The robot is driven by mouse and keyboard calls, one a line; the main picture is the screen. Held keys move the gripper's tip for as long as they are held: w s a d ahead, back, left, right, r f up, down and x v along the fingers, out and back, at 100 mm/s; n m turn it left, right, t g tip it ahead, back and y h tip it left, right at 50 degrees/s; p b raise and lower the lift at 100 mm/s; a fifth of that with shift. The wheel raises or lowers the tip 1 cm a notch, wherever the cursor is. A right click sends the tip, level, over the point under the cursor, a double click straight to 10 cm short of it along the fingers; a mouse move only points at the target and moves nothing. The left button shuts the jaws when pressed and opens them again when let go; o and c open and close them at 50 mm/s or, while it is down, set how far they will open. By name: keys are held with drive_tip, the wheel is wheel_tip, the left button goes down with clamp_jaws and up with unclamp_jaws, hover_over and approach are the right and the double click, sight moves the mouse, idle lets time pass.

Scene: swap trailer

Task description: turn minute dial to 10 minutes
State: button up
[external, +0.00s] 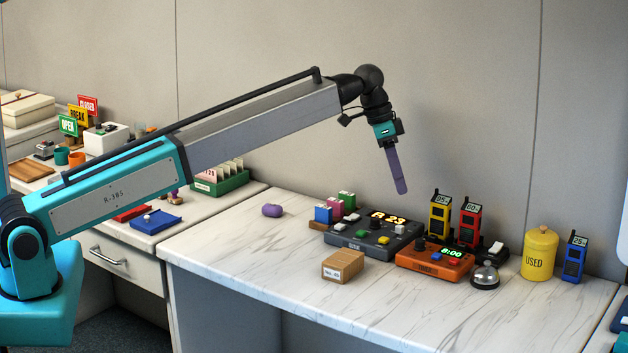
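An orange timer box (434,263) sits on the marble-topped table. Its small green display (452,253) seems to read 0:00. A dark round knob (420,244) stands at its left end, with small coloured buttons beside it. Which control is the minute dial is too small to tell. My gripper (399,180) hangs in the air above and behind the timer, apart from it, fingers pointing down. The purple fingers show as one strip from this side, so their opening is hidden. Nothing shows in them.
A dark console (372,240) with an amber display stands left of the timer. A bell (485,276) is close on its right, radios (469,222) behind, and a cardboard box (343,266) front left. A yellow canister (539,254) stands farther right. The table's front is clear.

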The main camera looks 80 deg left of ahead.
drive_tip(key=a+n+y, duration=0.1)
drive_tip(key=n, duration=0.3)
drive_tip(key=n+y+p, duration=0.4)
drive_tip(key=n+p, duration=0.2)
drive_tip(key=n, duration=0.1)
hover_over(420, 240)
drive_tip(key=s+d, duration=0.4)
drive_tip(key=shift+s+r, duration=0.15)
drive_tip(key=shift+r, duration=0.25)
drive_tip(key=shift+p+x, duration=1.55)
drive_tip(key=shift+x, duration=5.35)
drive_tip(key=shift+d, duration=0.1)
clamp_jaws()
